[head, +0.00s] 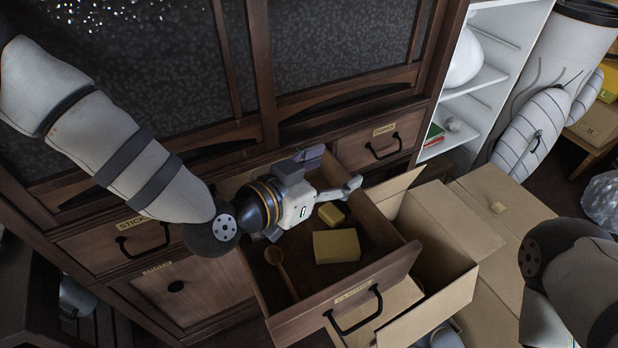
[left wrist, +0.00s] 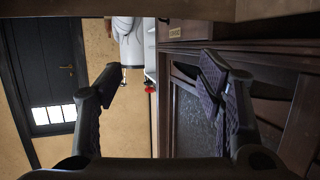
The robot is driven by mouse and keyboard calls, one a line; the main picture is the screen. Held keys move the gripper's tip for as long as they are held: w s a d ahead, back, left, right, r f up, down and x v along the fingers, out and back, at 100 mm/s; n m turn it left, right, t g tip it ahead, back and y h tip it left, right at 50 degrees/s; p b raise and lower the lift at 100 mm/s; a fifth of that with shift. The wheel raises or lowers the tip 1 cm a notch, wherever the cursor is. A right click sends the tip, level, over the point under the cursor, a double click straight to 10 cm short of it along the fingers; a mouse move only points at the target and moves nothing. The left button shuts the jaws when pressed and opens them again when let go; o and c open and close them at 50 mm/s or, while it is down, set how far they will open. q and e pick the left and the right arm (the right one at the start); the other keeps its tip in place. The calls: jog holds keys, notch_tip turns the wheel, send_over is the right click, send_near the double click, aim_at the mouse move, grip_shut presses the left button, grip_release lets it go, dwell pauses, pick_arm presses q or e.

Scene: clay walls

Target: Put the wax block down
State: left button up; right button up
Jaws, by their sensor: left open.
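My left gripper (head: 333,172) is above the open drawer (head: 395,275), with its fingers spread and nothing between them. The left wrist view also shows the two fingers (left wrist: 160,85) wide apart and empty. A larger yellow block (head: 337,246), which looks like wax, lies flat on the drawer floor below the gripper, apart from it. A smaller yellow block (head: 331,214) lies behind it, partly covered by the gripper. I cannot tell for sure which one is the wax block. My right arm shows at the lower right, but its gripper is out of view.
A wooden spoon (head: 279,268) lies at the drawer's left side. An open cardboard box (head: 437,235) stands close against the drawer's right side. The dark wooden cabinet (head: 225,145) rises behind; white shelves (head: 478,85) stand beyond.

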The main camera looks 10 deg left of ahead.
pick_arm(q)
jog(key=p+v, duration=0.1)
jog(key=v, duration=1)
jog(key=shift+f, duration=0.15)
